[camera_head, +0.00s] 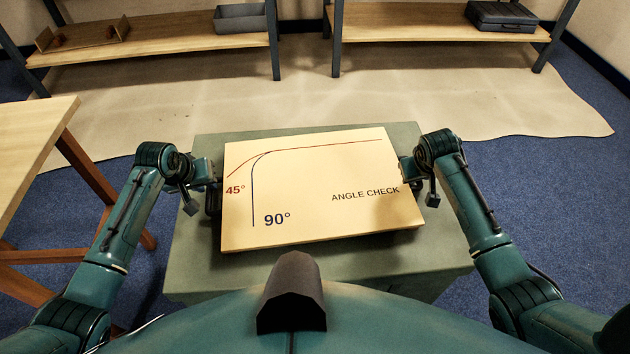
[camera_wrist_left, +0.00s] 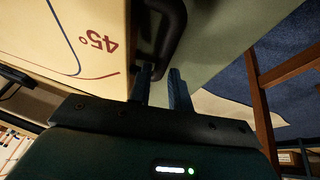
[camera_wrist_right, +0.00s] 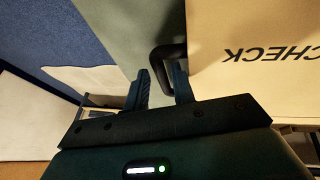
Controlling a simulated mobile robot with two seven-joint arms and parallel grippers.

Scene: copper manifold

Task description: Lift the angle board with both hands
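The angle board (camera_head: 310,190) is a flat cream panel with a red 45° line, a blue 90° line and "ANGLE CHECK" lettering. It lies over a green block. A dark handle stands out from each side: the left handle (camera_wrist_left: 178,30) and the right handle (camera_wrist_right: 158,55). My left gripper (camera_wrist_left: 160,72) is at the left handle, fingers apart, the handle's lower end near the gap between them. My right gripper (camera_wrist_right: 160,74) is at the right handle, fingers apart, the handle's corner by the fingertips. Whether the fingers touch the handles is unclear.
The green block (camera_head: 400,280) supports the board. A wooden table (camera_head: 35,140) stands at left. Shelves at the back hold a grey bin (camera_head: 240,18), a dark case (camera_head: 502,15) and a wooden tray (camera_head: 85,35). A beige sheet (camera_head: 330,100) covers the floor behind the block.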

